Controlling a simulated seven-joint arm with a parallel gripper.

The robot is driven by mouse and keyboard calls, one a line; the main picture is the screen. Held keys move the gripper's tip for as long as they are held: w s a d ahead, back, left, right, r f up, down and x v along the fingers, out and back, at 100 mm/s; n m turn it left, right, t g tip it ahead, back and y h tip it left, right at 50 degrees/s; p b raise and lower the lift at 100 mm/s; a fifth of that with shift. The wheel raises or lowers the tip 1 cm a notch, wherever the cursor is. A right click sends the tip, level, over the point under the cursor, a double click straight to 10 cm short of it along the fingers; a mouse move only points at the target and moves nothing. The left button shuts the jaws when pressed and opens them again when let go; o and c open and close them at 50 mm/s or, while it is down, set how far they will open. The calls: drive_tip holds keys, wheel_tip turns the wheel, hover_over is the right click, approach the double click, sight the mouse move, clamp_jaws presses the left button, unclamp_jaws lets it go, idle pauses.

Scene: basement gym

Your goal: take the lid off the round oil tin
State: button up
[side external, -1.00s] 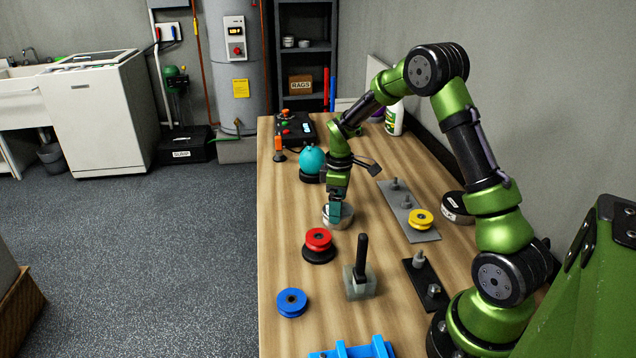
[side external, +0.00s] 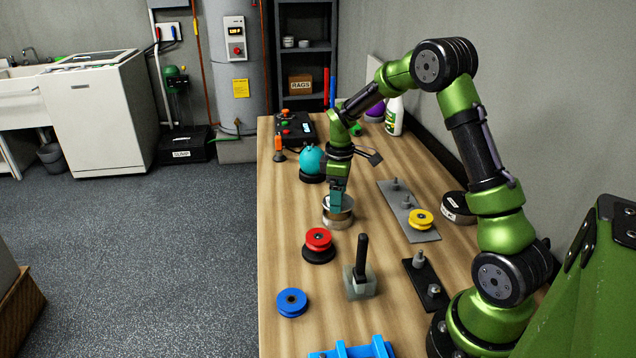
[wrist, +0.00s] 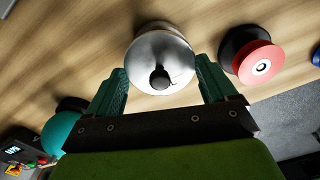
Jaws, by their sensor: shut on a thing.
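The round oil tin (side external: 338,222) stands on the wooden bench, a short silvery can. Its round metal lid (side external: 347,203) is at my gripper, just above the tin's body. Whether the lid is fully clear of the rim is hard to tell. My gripper (side external: 336,205) points down over the tin and is shut on the lid. In the wrist view the shiny lid (wrist: 175,58), with a small black knob, sits between the teal fingers of my gripper (wrist: 160,82). Part of the tin's body (wrist: 153,27) shows beyond it.
A red spool (side external: 318,238) on a black base stands close in front of the tin. A teal round object (side external: 312,160) stands behind it. A grey plate (side external: 395,205) with pegs and a yellow spool (side external: 420,218) lie to the right. Bare bench lies left of the tin.

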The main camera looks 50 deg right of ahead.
drive_tip(key=s+a+r, duration=0.1)
drive_tip(key=s+a, duration=0.2)
drive_tip(key=s, duration=0.4)
drive_tip(key=s+a+r, duration=0.1)
drive_tip(key=s+a, duration=0.2)
drive_tip(key=s, duration=0.5)
drive_tip(key=w+d+f, duration=0.1)
drive_tip(key=d, duration=0.1)
drive_tip(key=w+d+f, duration=0.1)
drive_tip(key=w+d, duration=0.2)
drive_tip(key=d, duration=0.1)
drive_tip(key=shift+w+d+f, duration=0.2)
drive_tip(key=shift+d+f, duration=0.05)
drive_tip(key=shift+f, duration=0.15)
drive_tip(key=shift+n, duration=0.5)
drive_tip(key=w+d, duration=0.3)
drive_tip(key=w, duration=0.2)
drive_tip(key=w+d, duration=0.3)
drive_tip(key=w, duration=0.2)
drive_tip(key=w+d+f, duration=0.1)
drive_tip(key=w+d, duration=0.2)
drive_tip(key=w, duration=0.2)
drive_tip(key=shift+w+d+f, duration=0.1)
drive_tip(key=shift+w+d, duration=0.05)
drive_tip(key=shift+d, duration=0.05)
drive_tip(key=shift+f, duration=1.75)
drive_tip(key=shift+f, duration=0.1)
drive_tip(key=o, duration=0.8)
